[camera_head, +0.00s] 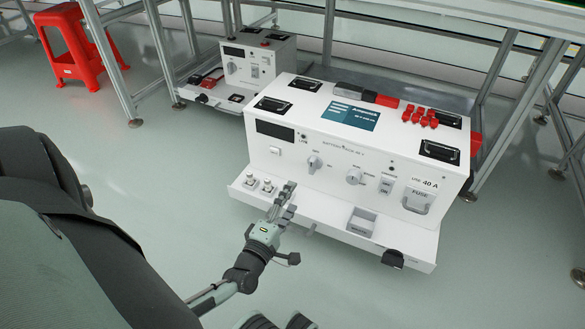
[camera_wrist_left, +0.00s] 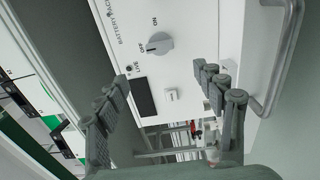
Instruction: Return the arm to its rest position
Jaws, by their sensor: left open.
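My left gripper (camera_head: 284,203) is at the front of the white battery pack unit (camera_head: 330,155), over its front ledge (camera_head: 325,218). Its fingers appear in front of the panel, below the left knob (camera_head: 314,163). In the left wrist view my left gripper (camera_wrist_left: 165,105) has its fingers spread wide with nothing between them. Beyond them are a grey knob (camera_wrist_left: 160,43), a black display (camera_wrist_left: 145,96) and a white button (camera_wrist_left: 172,95). I cannot tell whether a finger touches the ledge or panel. My right gripper is not in view.
A smaller white unit (camera_head: 257,60) stands behind on the left. A red stool (camera_head: 78,48) is at the far left. Metal frame legs (camera_head: 328,35) rise behind the units. A small open tray (camera_head: 361,222) is on the ledge. The floor at front right is clear.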

